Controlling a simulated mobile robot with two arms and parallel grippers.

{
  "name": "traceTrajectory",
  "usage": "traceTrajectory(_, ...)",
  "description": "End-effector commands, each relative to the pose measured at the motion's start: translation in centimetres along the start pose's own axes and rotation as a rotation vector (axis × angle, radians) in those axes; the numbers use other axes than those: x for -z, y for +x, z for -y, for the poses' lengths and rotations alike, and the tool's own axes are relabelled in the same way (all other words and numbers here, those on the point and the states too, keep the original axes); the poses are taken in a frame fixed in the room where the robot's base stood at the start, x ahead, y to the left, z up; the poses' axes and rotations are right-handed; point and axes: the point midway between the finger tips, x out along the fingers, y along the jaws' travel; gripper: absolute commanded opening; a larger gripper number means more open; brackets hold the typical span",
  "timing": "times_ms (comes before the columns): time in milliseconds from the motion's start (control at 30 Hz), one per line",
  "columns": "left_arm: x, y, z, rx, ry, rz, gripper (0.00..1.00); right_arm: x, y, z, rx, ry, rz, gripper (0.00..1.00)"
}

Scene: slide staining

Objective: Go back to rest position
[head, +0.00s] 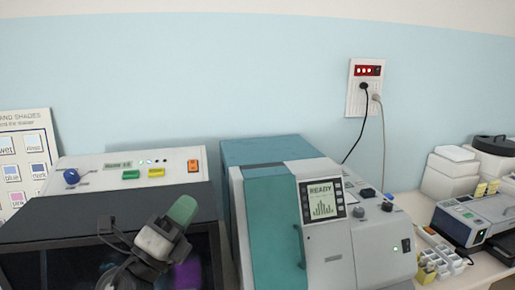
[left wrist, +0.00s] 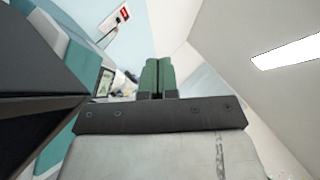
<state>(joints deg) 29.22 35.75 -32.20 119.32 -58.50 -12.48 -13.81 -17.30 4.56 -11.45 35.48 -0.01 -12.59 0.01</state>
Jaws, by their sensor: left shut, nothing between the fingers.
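My left gripper (head: 182,212) is in the lower left of the head view, in front of the dark front of the slide stainer (head: 45,210). Its green fingers are together and empty, pointing up and to the right. In the left wrist view the two green fingers (left wrist: 158,76) stand side by side, shut, with nothing between them. My right gripper is not in either view.
A teal and grey machine (head: 265,225) with a READY screen (head: 321,198) stands right of my left gripper. A wall outlet (head: 365,88) has cables hanging down. White containers (head: 450,175) and another device (head: 480,220) are at the right. A colour chart (head: 22,160) is at the left.

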Motion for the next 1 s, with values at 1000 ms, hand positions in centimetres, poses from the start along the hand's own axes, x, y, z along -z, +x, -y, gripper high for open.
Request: traceTrajectory(1000, 16.5, -42.3, -11.7, -1.496, -1.467, 1.59, 0.0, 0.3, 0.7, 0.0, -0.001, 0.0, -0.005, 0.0)
